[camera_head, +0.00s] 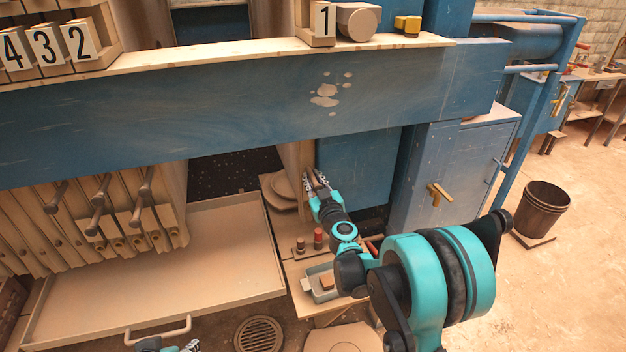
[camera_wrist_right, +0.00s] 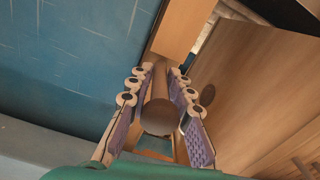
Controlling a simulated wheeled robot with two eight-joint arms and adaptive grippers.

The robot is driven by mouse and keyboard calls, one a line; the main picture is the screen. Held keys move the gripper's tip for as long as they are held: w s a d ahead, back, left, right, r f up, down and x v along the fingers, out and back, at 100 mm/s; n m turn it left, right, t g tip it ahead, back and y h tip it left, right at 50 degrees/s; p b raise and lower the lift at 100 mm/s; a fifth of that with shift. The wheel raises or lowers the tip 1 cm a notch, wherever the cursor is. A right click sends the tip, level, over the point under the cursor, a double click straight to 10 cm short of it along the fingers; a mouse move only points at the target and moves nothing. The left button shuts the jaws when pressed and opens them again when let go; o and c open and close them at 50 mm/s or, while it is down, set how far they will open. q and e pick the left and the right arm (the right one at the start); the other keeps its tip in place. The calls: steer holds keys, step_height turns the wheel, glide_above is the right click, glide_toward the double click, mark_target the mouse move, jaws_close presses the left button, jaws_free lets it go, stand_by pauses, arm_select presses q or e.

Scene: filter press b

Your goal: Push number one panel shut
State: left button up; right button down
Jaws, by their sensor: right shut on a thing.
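A tan upright panel (camera_head: 305,160) stands alone under the blue beam, below the block marked 1 (camera_head: 323,22). My right gripper (camera_head: 318,180) is at this panel's front edge. In the right wrist view, its two purple-padded fingers (camera_wrist_right: 158,112) lie on either side of a brown rounded handle (camera_wrist_right: 157,115) and are shut on it. The fingers hide part of the handle. Part of my left gripper (camera_head: 178,346) shows at the bottom edge; its fingers are cut off, so its opening cannot be told.
Several tan panels with dark handles (camera_head: 97,190) are packed at the left, behind a wide tray (camera_head: 190,275). A dark gap separates them from the lone panel. A small side table with red-topped items (camera_head: 318,238) stands below my right gripper. A bin (camera_head: 541,210) stands at right.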

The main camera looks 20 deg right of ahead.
steer(key=s+a, duration=0.1)
steer(key=a, duration=3.7)
steer(key=shift+s+a+b, duration=0.25)
steer(key=shift+b, duration=0.1)
steer(key=c, duration=1.8)
jaws_free()
steer(key=o, duration=0.3)
steer(key=shift+a, duration=0.2)
steer(key=shift+d, duration=0.1)
steer(key=shift+d, duration=0.1)
steer(key=d, duration=2.1)
steer(key=w+d, duration=0.1)
steer(key=d, duration=1)
steer(key=shift+w+d, duration=0.1)
steer(key=shift+d, duration=0.05)
